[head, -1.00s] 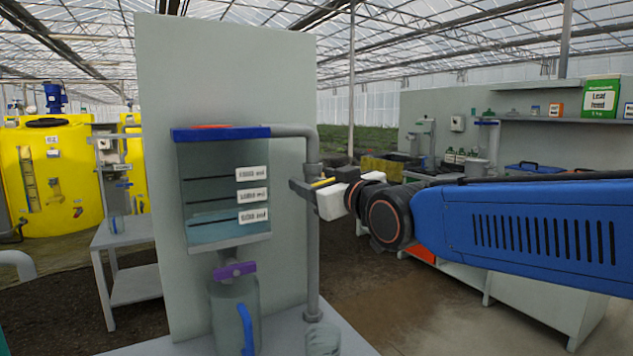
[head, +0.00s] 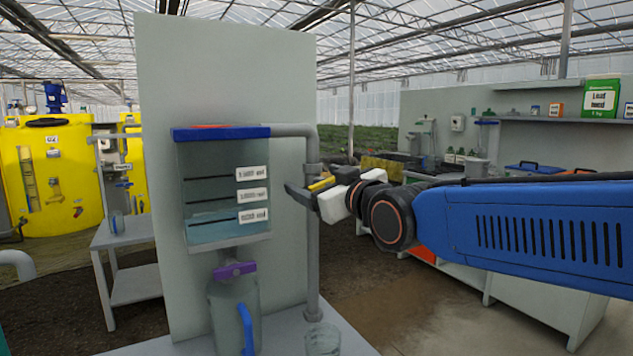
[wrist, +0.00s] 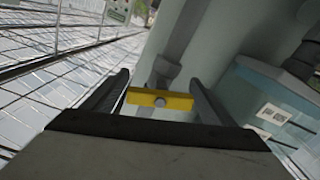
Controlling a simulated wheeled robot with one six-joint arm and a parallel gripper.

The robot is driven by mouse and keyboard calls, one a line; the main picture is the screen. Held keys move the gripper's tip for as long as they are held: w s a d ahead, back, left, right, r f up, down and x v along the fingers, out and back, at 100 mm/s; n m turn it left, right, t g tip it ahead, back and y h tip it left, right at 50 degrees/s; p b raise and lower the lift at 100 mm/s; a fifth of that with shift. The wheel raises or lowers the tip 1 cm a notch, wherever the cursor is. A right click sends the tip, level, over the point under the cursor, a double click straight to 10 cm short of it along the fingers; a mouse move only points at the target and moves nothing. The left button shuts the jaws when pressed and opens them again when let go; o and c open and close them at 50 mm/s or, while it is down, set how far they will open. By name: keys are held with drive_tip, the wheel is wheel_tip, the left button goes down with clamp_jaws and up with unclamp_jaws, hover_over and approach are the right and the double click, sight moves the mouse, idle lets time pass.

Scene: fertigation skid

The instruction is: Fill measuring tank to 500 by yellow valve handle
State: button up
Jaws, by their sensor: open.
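The measuring tank (head: 205,167) is a clear box with a blue rim on the grey panel. It has three marks with white labels, whose text is too blurred to read surely. Bluish liquid stands at about the lowest mark. The yellow valve handle (head: 320,184) sits on the grey pipe right of the tank. In the wrist view the yellow handle (wrist: 160,100) lies crosswise between the two dark fingers of my gripper (wrist: 160,92). My gripper (head: 304,188) is open around the handle; whether a finger touches it I cannot tell.
A purple valve handle (head: 234,270) sits under the tank, above a clear jug (head: 226,312) with a blue handle. A clear cup (head: 322,340) stands at the pipe's foot. A yellow tank (head: 52,185) and a side table (head: 125,235) are at left.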

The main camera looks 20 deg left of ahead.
drive_tip(key=v, duration=1.7)
